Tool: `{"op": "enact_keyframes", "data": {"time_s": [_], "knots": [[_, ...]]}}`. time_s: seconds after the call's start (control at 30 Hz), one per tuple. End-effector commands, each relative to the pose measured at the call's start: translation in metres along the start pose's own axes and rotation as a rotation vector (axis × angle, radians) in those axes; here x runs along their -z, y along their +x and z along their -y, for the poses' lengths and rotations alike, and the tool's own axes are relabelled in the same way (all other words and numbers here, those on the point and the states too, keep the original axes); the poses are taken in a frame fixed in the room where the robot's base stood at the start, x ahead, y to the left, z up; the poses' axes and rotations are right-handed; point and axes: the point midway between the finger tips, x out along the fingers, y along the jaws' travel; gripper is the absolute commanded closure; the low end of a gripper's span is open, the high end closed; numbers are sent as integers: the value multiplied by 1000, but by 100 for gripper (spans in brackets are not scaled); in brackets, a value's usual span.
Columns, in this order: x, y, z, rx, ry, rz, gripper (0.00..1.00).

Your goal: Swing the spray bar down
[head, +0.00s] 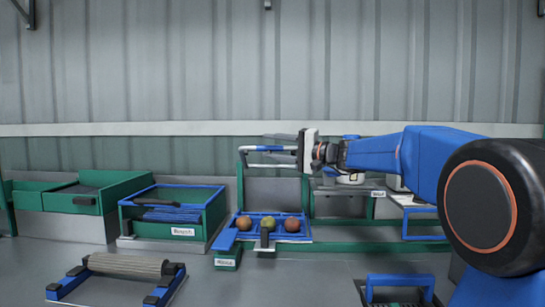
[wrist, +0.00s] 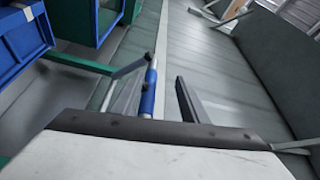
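The spray bar (head: 258,148) is a pale bar with a blue sleeve, held raised by arms on a green frame above a tray of fruit. My gripper (head: 268,146) reaches in from the right at the bar's height, one finger above it and one below it in the picture. In the wrist view, the blue sleeve (wrist: 149,92) shows between the fingers of my gripper (wrist: 163,72), close to the left finger and with a clear gap to the right one. The gripper is open. I cannot tell whether a finger touches the bar.
The blue tray (head: 236,234) under the bar holds three round fruits. A blue and green bin (head: 218,212) stands left of it, and a roller on a blue frame (head: 127,265) is in front. A grey wall (head: 150,70) closes off the back.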

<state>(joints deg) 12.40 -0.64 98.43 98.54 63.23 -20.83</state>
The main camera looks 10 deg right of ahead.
Motion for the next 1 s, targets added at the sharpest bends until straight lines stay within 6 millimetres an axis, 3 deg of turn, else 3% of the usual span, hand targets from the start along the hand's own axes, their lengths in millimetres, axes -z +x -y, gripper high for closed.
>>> {"op": "enact_keyframes", "data": {"time_s": [0.37,1.0], "knots": [[0,-1,4,3,-2,1,64],[1,-36,7,2,-2,-1,64]]}}
